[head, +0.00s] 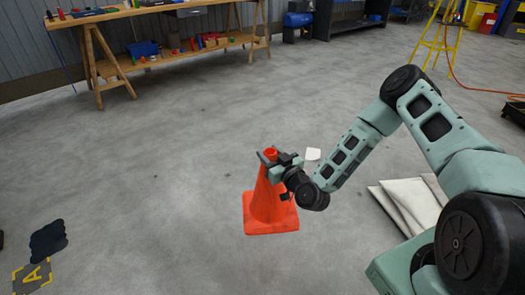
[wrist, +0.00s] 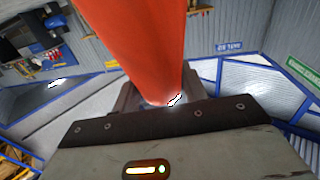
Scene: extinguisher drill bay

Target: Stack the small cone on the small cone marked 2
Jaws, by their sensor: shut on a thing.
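One orange cone (head: 268,205) with a square base stands upright in the middle of the head view. My gripper (head: 275,158) is at its narrow top and is shut on it. In the wrist view the cone's orange side (wrist: 140,45) fills the upper middle, between the fingers of my gripper (wrist: 155,100). I cannot tell whether its base touches the floor. No number shows on the cone, and no second cone can be made out.
A wooden workbench (head: 165,62) with tools stands at the back left. A yellow-edged floor mark with an A (head: 34,276) and a dark patch (head: 48,240) lie at lower left. Pale sheets (head: 410,203) lie at right, near my arm. A white scrap (head: 313,154) lies behind the gripper.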

